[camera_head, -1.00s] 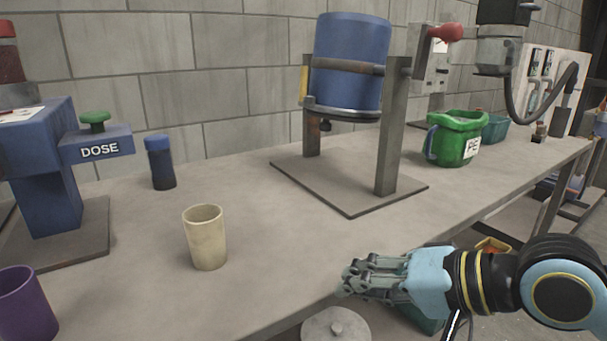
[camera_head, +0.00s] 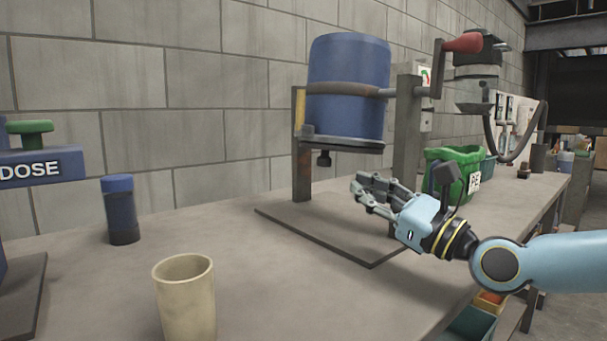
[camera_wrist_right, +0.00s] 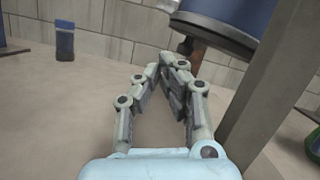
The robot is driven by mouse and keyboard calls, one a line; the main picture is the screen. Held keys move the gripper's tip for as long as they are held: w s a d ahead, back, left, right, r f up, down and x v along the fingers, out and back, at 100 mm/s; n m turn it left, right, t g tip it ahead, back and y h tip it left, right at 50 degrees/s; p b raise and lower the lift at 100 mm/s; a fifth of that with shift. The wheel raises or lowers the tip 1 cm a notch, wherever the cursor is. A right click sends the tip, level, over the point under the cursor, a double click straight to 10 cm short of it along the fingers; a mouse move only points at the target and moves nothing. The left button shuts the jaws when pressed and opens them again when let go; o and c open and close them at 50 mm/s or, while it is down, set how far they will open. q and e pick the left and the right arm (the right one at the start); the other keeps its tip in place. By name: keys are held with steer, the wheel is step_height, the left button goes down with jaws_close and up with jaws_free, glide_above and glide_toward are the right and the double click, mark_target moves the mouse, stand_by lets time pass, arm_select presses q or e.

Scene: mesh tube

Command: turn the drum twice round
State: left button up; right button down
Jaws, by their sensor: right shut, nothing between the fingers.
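The blue drum (camera_head: 347,85) hangs upright in a metal stand, held by a band, with its dark rim low and a small knob under it. The stand's right post (camera_head: 407,130) rises from a flat base plate (camera_head: 330,236) on the bench. A crank with a red handle (camera_head: 462,43) sticks out at the right of the post. My right gripper (camera_head: 360,190) is shut and empty, below the drum and in front of the stand. In the right wrist view its fingertips (camera_wrist_right: 174,62) point toward the drum's underside (camera_wrist_right: 225,22). My left gripper is not in view.
A beige cup (camera_head: 185,300) and a blue-capped bottle (camera_head: 121,210) stand on the bench at left, near the blue DOSE device (camera_head: 40,166). A green container (camera_head: 455,172) stands right of the stand. Bench between cup and stand is clear.

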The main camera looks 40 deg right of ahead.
steer(key=shift+w+f, duration=0.25)
steer(key=shift+f, duration=0.25)
steer(key=shift+w+r, duration=0.1)
steer(key=shift+w, duration=0.2)
arm_select(q)
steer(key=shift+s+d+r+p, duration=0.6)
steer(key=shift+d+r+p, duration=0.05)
steer(key=shift+p, duration=0.6)
arm_select(e)
steer(key=w+a+r, duration=0.2)
steer(key=w+r, duration=0.4)
steer(key=w, duration=0.4)
steer(key=shift+w+a+r, duration=0.15)
steer(key=shift+w+a, duration=0.05)
steer(key=shift+a, duration=0.2)
arm_select(q)
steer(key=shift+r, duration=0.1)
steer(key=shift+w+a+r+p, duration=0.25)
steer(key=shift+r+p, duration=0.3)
steer(key=shift+p, duration=0.15)
arm_select(e)
steer(key=shift+s+a+r+m, duration=0.1)
steer(key=shift+a+r+m, duration=0.2)
steer(key=shift+r+m, duration=0.2)
